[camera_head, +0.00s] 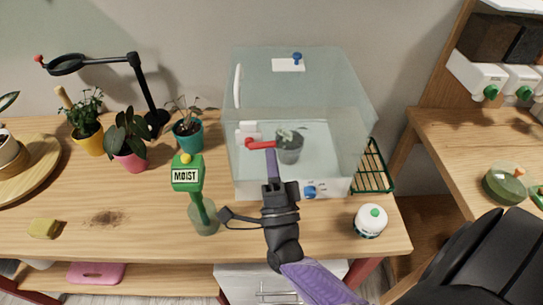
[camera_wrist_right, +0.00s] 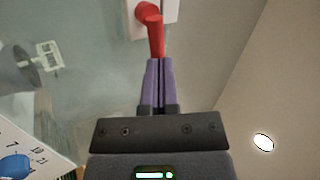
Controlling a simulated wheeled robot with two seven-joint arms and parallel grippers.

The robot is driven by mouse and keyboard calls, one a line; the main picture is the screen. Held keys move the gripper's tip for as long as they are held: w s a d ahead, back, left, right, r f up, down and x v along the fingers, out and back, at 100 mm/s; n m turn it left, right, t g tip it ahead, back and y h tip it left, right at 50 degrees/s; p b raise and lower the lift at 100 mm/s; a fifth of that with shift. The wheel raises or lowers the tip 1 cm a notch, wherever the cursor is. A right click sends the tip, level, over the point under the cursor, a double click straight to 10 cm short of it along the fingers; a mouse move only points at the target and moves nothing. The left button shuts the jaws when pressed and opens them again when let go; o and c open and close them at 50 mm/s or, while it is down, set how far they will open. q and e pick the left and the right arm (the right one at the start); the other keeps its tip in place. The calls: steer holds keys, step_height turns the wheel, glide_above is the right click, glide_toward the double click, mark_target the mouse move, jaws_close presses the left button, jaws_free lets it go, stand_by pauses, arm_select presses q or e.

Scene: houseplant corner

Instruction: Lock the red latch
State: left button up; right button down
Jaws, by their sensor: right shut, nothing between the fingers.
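The red latch (camera_head: 260,144) is a lever on a white mount at the front of a clear glass case (camera_head: 305,160). In the head view its handle lies roughly level, pointing right. My right gripper (camera_head: 270,153) is at the handle's free end, its purple fingers shut with nothing between them. In the right wrist view the red latch (camera_wrist_right: 154,30) reaches down to the fingertips (camera_wrist_right: 158,62). The tips look very close to it or touching; I cannot tell which. My left gripper is not in view.
A potted plant (camera_head: 289,148) stands inside the case. A green moisture meter (camera_head: 187,175) in a glass is left of my right gripper, and a white round jar (camera_head: 370,221) is to the right. Potted plants and a black lamp (camera_head: 137,75) stand at the left.

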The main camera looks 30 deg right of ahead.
arm_select(q)
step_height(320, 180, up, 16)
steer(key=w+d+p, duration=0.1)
steer(key=p, duration=1.4)
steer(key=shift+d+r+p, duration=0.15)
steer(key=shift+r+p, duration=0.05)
steer(key=shift+p, duration=0.2)
arm_select(e)
steer(key=r+n+g+y, duration=0.1)
steer(key=n+y, duration=0.2)
steer(key=n, duration=0.3)
steer(key=a+r+n+g+y, duration=0.1)
steer(key=r+n+y, duration=0.1)
steer(key=n+y, duration=0.2)
steer(key=r+n+g+y, duration=0.1)
steer(key=n+y, duration=0.2)
steer(key=n, duration=0.5)
steer(key=shift+w+a+r+y, duration=0.2)
steer(key=shift+w+y, duration=0.1)
steer(key=shift+w, duration=0.1)
steer(key=shift+f, duration=0.1)
